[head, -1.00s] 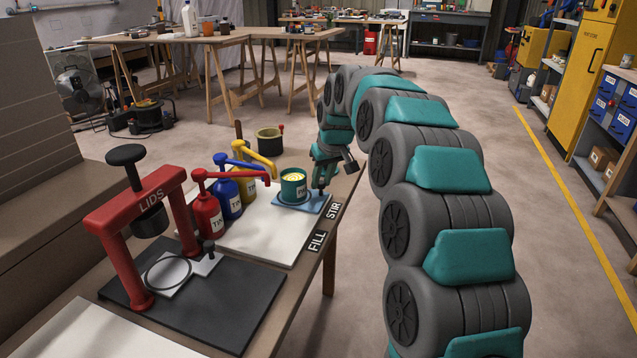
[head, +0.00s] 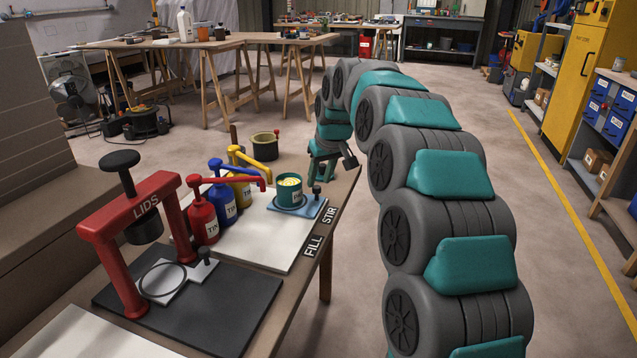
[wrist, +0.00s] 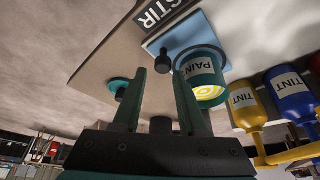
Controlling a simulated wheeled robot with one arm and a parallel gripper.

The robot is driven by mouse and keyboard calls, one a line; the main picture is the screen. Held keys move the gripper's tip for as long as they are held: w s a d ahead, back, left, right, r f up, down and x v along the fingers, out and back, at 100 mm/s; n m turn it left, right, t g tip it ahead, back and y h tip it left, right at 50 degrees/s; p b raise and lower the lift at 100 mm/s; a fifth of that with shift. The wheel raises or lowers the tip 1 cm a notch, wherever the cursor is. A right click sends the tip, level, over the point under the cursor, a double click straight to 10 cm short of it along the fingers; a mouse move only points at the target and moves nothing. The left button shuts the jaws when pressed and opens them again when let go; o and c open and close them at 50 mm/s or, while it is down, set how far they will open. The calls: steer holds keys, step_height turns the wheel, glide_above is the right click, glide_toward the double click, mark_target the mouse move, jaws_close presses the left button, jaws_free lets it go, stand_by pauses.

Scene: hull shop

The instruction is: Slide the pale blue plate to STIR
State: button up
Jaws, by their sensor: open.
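The pale blue plate (head: 312,208) lies flat on the white board beside the STIR label (head: 329,215). A dark upright knob (head: 317,190) stands on its right end. A teal paint can (head: 290,190) with yellow in it stands on the plate. My gripper (head: 319,172) is behind and above the knob, apart from it. In the wrist view my gripper (wrist: 158,72) is open and empty. The plate (wrist: 176,36), its knob (wrist: 165,60) and the can (wrist: 200,72) are beyond the fingertips. The STIR label (wrist: 158,12) shows at the top.
Red (head: 203,215), blue (head: 222,198) and yellow (head: 240,185) tint pumps stand left of the can. The FILL label (head: 313,245) is nearer on the bench edge. A red LIDS press (head: 145,208) stands front left.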

steer(key=v, duration=0.5)
steer(key=shift+r, duration=0.2)
steer(key=s+d+f+m+g, duration=0.1)
steer(key=s+d+f, duration=0.3)
steer(key=s, duration=1.2)
steer(key=s+d+f+m+g+h, duration=0.1)
steer(key=s+f, duration=0.5)
steer(key=s, duration=1.1)
steer(key=s+d+f+m+g+h, duration=0.1)
steer(key=s+d+f+m+g, duration=0.2)
steer(key=s, duration=1.4)
steer(key=d+f+g, duration=0.1)
steer(key=d, duration=0.3)
steer(key=shift+f, duration=0.4)
steer(key=shift+d, duration=0.15)
